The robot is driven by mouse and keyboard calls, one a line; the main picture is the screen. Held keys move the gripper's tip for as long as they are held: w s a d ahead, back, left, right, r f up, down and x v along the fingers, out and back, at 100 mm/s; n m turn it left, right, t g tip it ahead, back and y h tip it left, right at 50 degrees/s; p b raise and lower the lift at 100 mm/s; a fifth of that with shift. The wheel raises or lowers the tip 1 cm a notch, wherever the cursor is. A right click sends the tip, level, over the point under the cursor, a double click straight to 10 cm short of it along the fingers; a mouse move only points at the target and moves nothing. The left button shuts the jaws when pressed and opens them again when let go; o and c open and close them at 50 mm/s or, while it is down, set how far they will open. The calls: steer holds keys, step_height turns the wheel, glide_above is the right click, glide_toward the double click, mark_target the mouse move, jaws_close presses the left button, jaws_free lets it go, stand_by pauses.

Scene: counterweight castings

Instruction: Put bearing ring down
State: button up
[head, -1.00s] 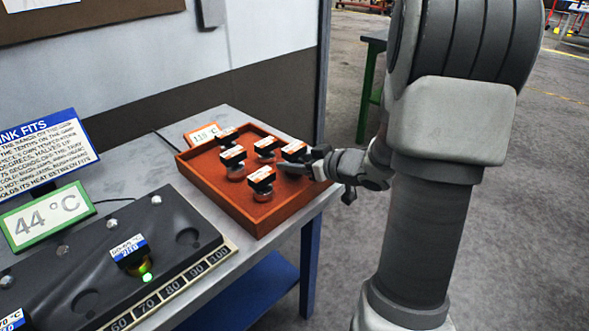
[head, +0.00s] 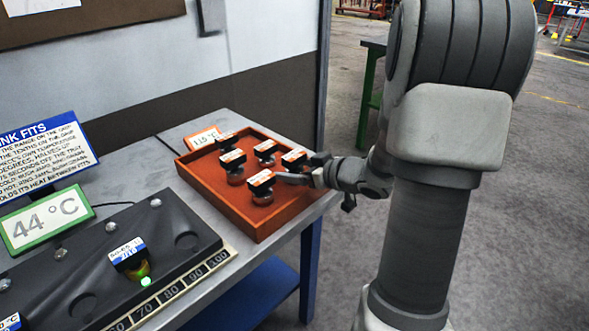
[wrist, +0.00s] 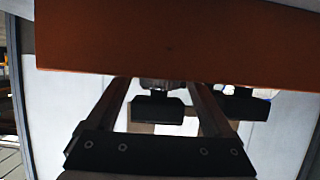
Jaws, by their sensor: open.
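An orange tray (head: 292,216) on the bench holds several bearing rings, each under a black block with a white and orange label. The front ring (head: 262,197) stands near the tray's front corner; another labelled ring block (head: 294,158) is behind and to its right. My gripper (head: 284,177) reaches over the tray's right side, its tips close to the front ring's block. In the wrist view my gripper (wrist: 160,88) is open, with a dark block (wrist: 158,108) showing between its fingers. The tray wall (wrist: 170,45) hides the upper part there. Contact cannot be told.
A black fixture (head: 60,270) with several recesses stands left of the tray, with a labelled block (head: 127,251) and a green light on it. A scale strip runs along its front. A green-framed sign (head: 46,218) reads 44 °C; a small tray sign (head: 204,138) stands behind.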

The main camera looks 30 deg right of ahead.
steer(key=p+v, duration=0.3)
steer(key=v, duration=0.9)
steer(key=shift+o, duration=1.1)
steer(key=shift+r, duration=0.2)
steer(key=g+p, duration=0.3)
steer(key=p, duration=0.9)
glide_toward(299, 157)
steer(key=r, duration=0.1)
steer(key=r+g+h+p, duration=0.1)
steer(key=h+p, duration=0.1)
steer(key=p, duration=0.1)
steer(key=b+x, duration=0.1)
steer(key=x, duration=0.2)
steer(key=b+x, duration=0.1)
steer(key=x, duration=0.3)
steer(key=a+b+x, duration=0.1)
steer(key=x, duration=0.3)
steer(key=shift+s+a+f, duration=0.1)
steer(key=shift+f, duration=0.05)
steer(key=shift+b+x, duration=0.55)
steer(key=shift+x, duration=2.1)
steer(key=shift+s+a, duration=0.15)
steer(key=shift+s, duration=0.05)
jaws_close()
